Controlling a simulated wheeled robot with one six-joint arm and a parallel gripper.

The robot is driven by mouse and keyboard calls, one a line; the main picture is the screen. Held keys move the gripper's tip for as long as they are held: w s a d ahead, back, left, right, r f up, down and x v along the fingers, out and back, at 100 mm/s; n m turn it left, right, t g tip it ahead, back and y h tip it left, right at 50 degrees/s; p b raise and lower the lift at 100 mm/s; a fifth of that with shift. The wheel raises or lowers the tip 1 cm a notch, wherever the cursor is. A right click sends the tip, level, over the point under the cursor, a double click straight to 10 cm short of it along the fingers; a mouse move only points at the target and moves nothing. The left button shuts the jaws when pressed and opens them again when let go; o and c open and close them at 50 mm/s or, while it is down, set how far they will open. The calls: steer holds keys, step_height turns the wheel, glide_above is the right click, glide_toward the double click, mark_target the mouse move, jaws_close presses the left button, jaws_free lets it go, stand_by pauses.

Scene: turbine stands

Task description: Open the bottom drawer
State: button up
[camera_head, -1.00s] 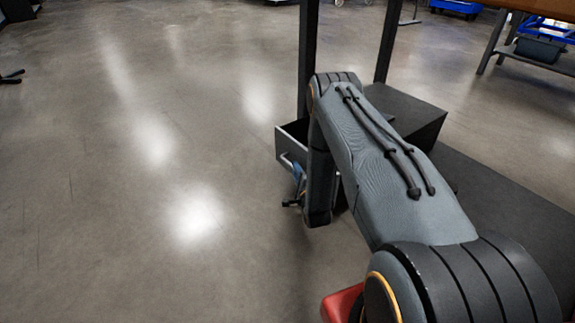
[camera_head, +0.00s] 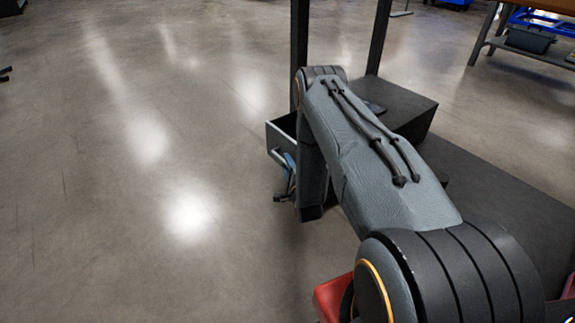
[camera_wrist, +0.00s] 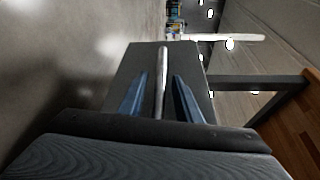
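The bottom drawer (camera_head: 274,138) stands partly out of the dark cabinet (camera_head: 405,105) in the head view, its dark inside showing. Its silver handle (camera_head: 277,155) is on the front face, partly covered by my gripper (camera_head: 284,178). In the wrist view the handle (camera_wrist: 162,80) runs upright between the two blue fingers of my gripper (camera_wrist: 161,77). A gap shows on each side of the handle, so the fingers look open around it. The drawer's dark front (camera_wrist: 138,65) lies behind them. My forearm hides part of the drawer and cabinet in the head view.
Dark posts (camera_head: 299,45) rise by the cabinet. A low dark surface (camera_head: 500,205) extends to the right. A workbench (camera_head: 535,50) with a blue-grey bin (camera_head: 528,39) is at the upper right. The concrete floor on the left is wide and clear.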

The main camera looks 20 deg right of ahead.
steer(key=s+p, duration=0.2)
steer(key=s, duration=0.5)
steer(key=shift+s+a+r+p, duration=0.3)
steer(key=shift+s+a+p, duration=0.1)
steer(key=shift+a, duration=0.05)
